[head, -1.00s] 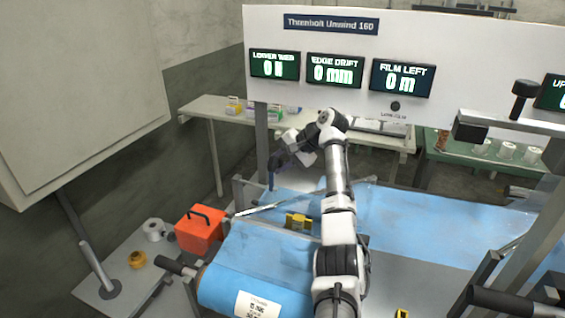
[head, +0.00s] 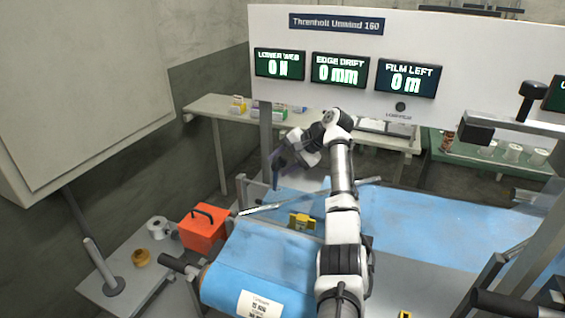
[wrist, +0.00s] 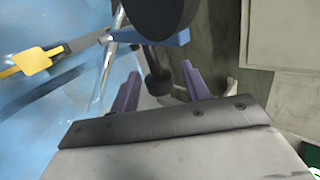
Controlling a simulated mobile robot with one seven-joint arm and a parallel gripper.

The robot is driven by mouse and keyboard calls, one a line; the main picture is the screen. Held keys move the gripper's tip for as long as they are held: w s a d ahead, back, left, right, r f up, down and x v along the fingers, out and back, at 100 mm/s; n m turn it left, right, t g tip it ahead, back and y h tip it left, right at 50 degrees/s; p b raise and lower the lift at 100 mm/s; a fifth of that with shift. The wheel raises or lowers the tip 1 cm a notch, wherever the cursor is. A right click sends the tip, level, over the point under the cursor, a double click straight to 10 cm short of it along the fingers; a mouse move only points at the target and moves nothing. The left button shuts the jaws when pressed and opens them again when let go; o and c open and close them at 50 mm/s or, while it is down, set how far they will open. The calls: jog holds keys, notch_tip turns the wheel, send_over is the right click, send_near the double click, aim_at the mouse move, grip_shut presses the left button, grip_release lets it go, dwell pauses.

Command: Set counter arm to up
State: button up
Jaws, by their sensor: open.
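The machine labelled Threnholt Unwind 160 (head: 335,24) has a blue web bed (head: 430,225). No part is labelled as the counter arm, and I cannot tell which part it is. A thin silver bar (head: 270,205) crosses the bed's left end, near a yellow piece (head: 303,222). My gripper (head: 276,180) hangs above the bed's far left corner, pointing down. In the wrist view its two purple fingers (wrist: 160,88) are apart. A dark knob (wrist: 157,80) shows between them, beyond the tips; contact cannot be told. A large dark round part (wrist: 160,12) is at the top.
An orange box (head: 203,230) stands left of the blue roll (head: 255,270), beside a white roll (head: 158,228) on a low grey table. A large grey cabinet (head: 85,90) is at left. A black-topped lever (head: 528,95) stands at right. Displays read 0.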

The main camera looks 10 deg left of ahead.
jog(key=w+b+v, duration=0.1)
jog(key=b+v, duration=0.2)
jog(key=v, duration=1)
jog(key=shift+s+d+r+b, duration=0.3)
jog(key=shift+s+b, duration=0.1)
jog(key=shift+s, duration=0.05)
